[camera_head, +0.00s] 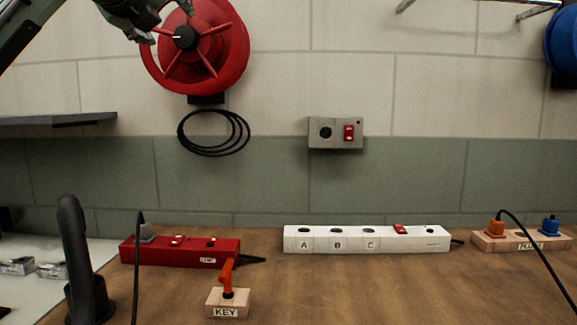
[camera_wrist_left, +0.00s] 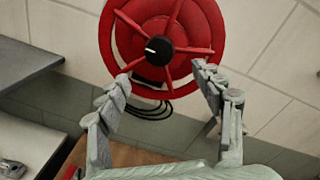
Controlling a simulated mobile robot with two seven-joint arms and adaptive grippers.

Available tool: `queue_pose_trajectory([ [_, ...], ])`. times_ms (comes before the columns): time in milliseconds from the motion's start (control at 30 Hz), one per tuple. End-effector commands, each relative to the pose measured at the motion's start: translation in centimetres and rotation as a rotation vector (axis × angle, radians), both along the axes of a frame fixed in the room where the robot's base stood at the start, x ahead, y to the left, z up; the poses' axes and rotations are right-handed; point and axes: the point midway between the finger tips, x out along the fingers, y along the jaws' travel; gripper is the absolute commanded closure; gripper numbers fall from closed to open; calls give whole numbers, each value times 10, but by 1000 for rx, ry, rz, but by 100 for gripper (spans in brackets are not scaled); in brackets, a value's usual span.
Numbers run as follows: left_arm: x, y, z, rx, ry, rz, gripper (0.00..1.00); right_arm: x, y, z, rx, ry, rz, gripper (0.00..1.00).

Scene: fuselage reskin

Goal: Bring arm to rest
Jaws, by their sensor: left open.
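My left gripper (camera_head: 167,22) is at the top left of the head view, raised in front of the red wall reel (camera_head: 233,45). In the left wrist view my left gripper (camera_wrist_left: 167,80) has its two fingers spread wide apart with nothing between them. The red reel (camera_wrist_left: 195,25), with its spokes and dark hub, shows beyond the fingertips. I cannot tell how far apart they are in depth. My right gripper is not in either view.
On the wooden bench (camera_head: 370,290) stand a red power strip (camera_head: 190,256), a white strip (camera_head: 375,242), a KEY block (camera_head: 228,303) and a wooden plug block (camera_head: 520,243). A grey wall socket (camera_head: 320,143), a black cable coil (camera_head: 247,133) and a grey shelf (camera_head: 60,120) are behind.

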Motion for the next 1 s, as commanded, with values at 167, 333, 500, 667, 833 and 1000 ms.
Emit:
queue_pose_trajectory([
  [167,34,0,-1,-1,4,0,34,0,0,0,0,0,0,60],
  [333,68,1,-1,-1,1,0,34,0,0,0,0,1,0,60],
  [500,102,2,-2,-1,2,0,34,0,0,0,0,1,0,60],
  [667,101,1,-1,-256,9,-3,34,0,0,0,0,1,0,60],
  [833,101,1,0,-534,19,-2,34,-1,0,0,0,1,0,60],
  [1000,101,1,0,-811,29,-3,34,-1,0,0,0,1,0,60],
])
